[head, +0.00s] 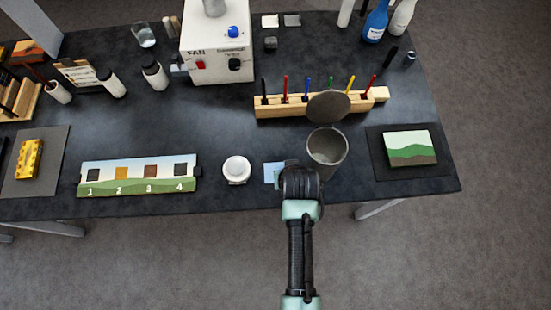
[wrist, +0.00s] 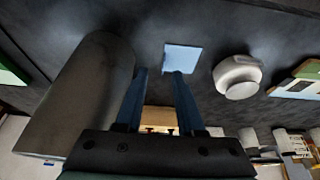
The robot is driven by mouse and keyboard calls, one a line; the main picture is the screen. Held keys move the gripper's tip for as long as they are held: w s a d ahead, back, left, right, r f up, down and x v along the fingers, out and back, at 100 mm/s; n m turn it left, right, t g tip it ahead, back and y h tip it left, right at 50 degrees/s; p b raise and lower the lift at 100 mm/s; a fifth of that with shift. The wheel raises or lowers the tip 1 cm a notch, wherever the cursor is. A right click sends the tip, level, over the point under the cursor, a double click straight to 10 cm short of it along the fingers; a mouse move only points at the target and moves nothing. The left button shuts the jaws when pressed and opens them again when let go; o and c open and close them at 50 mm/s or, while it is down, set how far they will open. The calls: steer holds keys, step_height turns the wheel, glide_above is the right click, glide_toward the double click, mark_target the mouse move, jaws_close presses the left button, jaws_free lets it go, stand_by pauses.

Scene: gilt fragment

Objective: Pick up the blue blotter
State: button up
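The blue blotter (head: 272,172) is a small light-blue square lying flat on the dark table near its front edge, partly covered by my gripper in the head view. In the wrist view the blotter (wrist: 182,58) lies beyond the fingertips, in line with the right finger. My gripper (wrist: 160,72) is open, with its two dark-blue fingers apart and nothing held between them. I cannot tell from these views how high the fingertips are above the table. In the head view the fingertips are hidden behind the wrist.
A grey lidded bin (head: 327,148) stands close on the right of my gripper and fills the left of the wrist view. A white round jar (head: 236,169) sits just left of the blotter. A numbered board (head: 138,176) lies farther left. A wooden pen rack (head: 285,106) stands behind.

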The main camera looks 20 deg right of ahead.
steer(key=shift+w+a+f, duration=0.1)
steer(key=shift+f, duration=0.4)
steer(key=shift+a+p+x, duration=0.2)
steer(key=shift+p+x, duration=0.25)
steer(key=shift+x, duration=1.55)
steer(key=shift+w, duration=0.1)
jaws_close()
